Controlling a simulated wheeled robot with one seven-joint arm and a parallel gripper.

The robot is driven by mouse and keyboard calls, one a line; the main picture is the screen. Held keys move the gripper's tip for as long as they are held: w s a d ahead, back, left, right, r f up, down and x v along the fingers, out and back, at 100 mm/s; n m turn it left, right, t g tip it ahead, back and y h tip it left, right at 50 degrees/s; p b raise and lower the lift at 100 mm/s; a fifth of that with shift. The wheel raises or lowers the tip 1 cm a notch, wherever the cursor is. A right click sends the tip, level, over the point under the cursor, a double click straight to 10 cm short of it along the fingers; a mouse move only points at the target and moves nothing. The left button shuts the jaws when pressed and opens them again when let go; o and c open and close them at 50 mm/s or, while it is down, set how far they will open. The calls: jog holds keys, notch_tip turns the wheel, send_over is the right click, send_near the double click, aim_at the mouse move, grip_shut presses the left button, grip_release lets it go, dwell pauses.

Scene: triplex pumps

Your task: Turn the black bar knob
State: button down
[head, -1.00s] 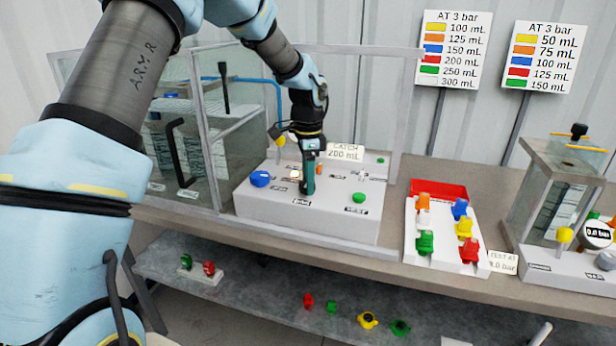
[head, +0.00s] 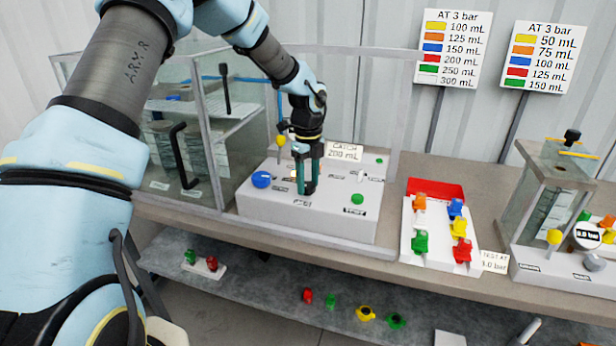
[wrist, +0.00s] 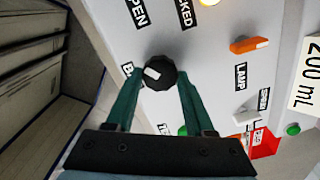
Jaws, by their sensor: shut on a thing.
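The black knob (wrist: 165,83), dark with a white mark on its top face, sits on the light panel between my gripper's fingers in the wrist view. My gripper (wrist: 157,80) has its two teal fingers shut on it, one at each side. The label beside the knob is partly covered by a finger.
A blue knob (head: 261,179) lies left of my gripper and a green button (head: 357,199) right. An orange lever (wrist: 248,44) and a white switch (wrist: 245,117) show in the wrist view. A glass tank (head: 226,130) stands close on the left. A tray of coloured parts (head: 408,246) is at right.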

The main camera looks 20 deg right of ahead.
aim_at(308, 185)
jog(key=shift+m+p, duration=0.8)
jog(key=shift+m, duration=1.1)
jog(key=shift+c, duration=1.3)
grip_release()
notch_tip(308, 185, up, 11)
jog(key=b, duration=0.3)
jog(key=shift+f, duration=0.1)
